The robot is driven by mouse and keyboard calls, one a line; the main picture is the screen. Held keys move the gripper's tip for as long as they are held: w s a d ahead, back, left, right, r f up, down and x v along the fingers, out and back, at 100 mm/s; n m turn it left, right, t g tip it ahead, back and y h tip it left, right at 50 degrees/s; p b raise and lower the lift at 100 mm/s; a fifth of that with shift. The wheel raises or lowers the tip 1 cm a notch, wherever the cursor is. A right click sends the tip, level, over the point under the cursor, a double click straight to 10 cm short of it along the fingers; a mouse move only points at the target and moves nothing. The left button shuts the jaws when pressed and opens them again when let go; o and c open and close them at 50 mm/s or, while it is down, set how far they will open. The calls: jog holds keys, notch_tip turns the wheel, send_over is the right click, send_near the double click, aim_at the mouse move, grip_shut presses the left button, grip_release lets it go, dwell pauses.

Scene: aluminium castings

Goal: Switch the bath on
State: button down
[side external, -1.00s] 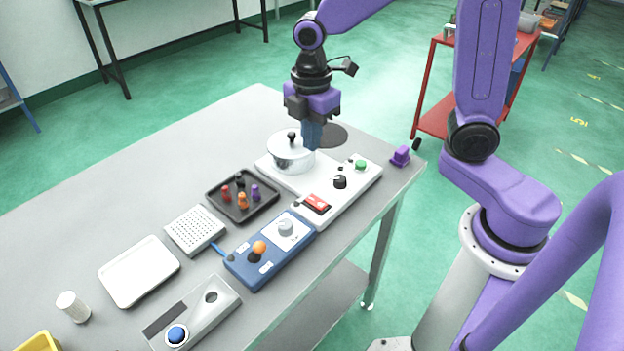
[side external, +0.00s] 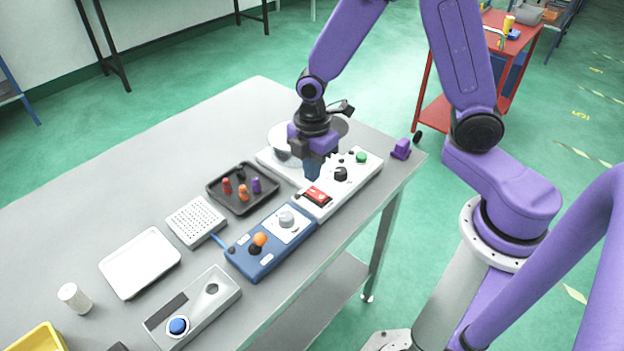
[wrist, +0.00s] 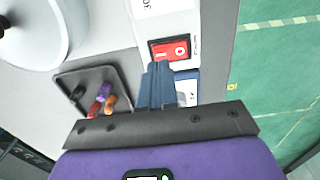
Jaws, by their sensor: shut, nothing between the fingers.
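The bath is a white unit (side external: 340,192) with a lidded metal pot on its back part, mostly hidden behind my gripper in the side view. A red rocker switch (side external: 317,195) sits on its near-left end. In the wrist view the red switch (wrist: 170,48) shows I and O marks, with O on the right; which side is pressed I cannot tell. My gripper (side external: 312,174) is shut and empty, pointing down above the unit just behind the switch. In the wrist view its fingertips (wrist: 160,68) appear at the switch's lower edge; contact is not clear.
The unit also carries a black knob (side external: 341,174) and a green button (side external: 361,157). A blue control box (side external: 262,268) with an orange-topped lever lies to the near left. A black tray (side external: 215,197) of coloured pegs stands left. A purple block (side external: 401,149) is at the table's right edge.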

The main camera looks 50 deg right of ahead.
aim_at(312, 191)
jog(key=shift+f, duration=1.7)
jog(key=shift+f, duration=0.15)
jog(key=shift+s+r, duration=0.3)
jog(key=shift+s, duration=0.4)
notch_tip(312, 191, up, 14)
jog(key=w, duration=0.2)
